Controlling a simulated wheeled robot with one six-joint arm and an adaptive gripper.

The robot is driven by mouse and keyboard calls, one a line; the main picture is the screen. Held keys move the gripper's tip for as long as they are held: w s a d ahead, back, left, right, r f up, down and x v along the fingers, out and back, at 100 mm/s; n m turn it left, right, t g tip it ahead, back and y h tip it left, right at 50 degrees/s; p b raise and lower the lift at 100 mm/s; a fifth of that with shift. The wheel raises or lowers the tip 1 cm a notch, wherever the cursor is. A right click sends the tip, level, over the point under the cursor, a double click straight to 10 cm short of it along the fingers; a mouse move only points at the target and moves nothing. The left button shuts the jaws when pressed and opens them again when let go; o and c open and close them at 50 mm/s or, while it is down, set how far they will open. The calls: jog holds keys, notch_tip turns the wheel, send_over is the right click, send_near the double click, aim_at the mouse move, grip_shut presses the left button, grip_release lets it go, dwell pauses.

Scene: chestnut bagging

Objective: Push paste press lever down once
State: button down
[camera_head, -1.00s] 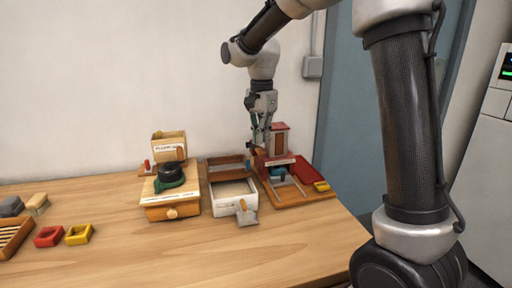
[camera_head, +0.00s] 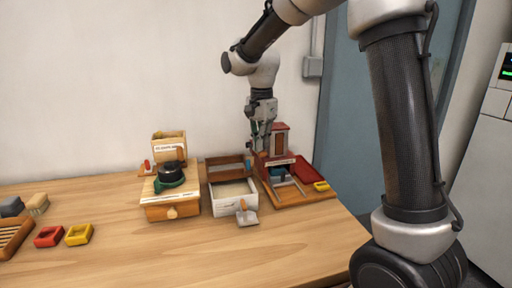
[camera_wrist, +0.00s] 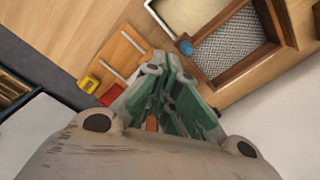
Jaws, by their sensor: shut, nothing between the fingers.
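My gripper (camera_head: 262,143) points down at the tower's left side, in front of the wall. It is shut and empty, and its green fingers also show in the wrist view (camera_wrist: 168,108). A small orange piece (camera_wrist: 152,123) shows by the fingers there; I cannot tell if it is the lever. The lever is not clearly visible in the head view, and contact with my gripper cannot be made out.
A wooden drawer box (camera_head: 171,209) is further left.

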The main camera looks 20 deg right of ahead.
aim_at(261, 156)
jog(key=shift+f, duration=0.1)
jog(key=shift+f, duration=1)
jog(key=shift+s+f, duration=0.2)
jog(key=shift+f, duration=0.9)
jog(key=shift+s+f, duration=0.2)
jog(key=shift+f, duration=0.95)
